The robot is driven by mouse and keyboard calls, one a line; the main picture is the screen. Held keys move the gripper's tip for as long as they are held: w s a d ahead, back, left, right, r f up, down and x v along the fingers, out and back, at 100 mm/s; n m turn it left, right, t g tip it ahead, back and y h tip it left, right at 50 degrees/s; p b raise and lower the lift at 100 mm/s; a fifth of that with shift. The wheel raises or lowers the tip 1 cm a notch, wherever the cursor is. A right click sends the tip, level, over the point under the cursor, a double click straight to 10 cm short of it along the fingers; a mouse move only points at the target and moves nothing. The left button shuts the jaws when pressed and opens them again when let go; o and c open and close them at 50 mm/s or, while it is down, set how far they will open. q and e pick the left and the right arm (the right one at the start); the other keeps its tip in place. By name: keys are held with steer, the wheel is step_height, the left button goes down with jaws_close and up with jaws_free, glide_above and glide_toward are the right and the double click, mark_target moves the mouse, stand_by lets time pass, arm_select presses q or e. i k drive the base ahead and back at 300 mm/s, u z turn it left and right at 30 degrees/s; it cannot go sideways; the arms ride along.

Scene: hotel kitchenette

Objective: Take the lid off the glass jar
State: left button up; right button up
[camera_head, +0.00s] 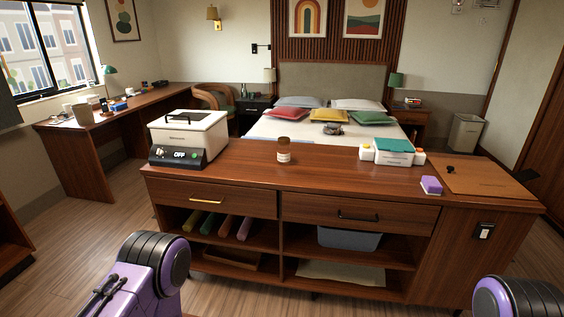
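The small glass jar (284,157) stands upright on the wooden cabinet top, a little left of its middle. It has a pale label around its body. A brown lid (283,141) sits on top of the jar. Purple and black parts of my arms show at the bottom left and bottom right corners, well apart from the jar. Neither of my grippers shows in the view, so I cannot see their fingers.
A white appliance (189,134) with a black handle stands left of the jar on the cabinet top (330,172). A white container with a teal top (393,149) and a purple-white block (431,185) are to the right. The cabinet top around the jar is clear.

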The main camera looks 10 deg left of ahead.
mark_target(283, 150)
steer(key=z, duration=0.55)
steer(key=k, duration=0.15)
steer(key=u, duration=1.45)
steer(key=i, duration=1.35)
steer(key=z, duration=0.8)
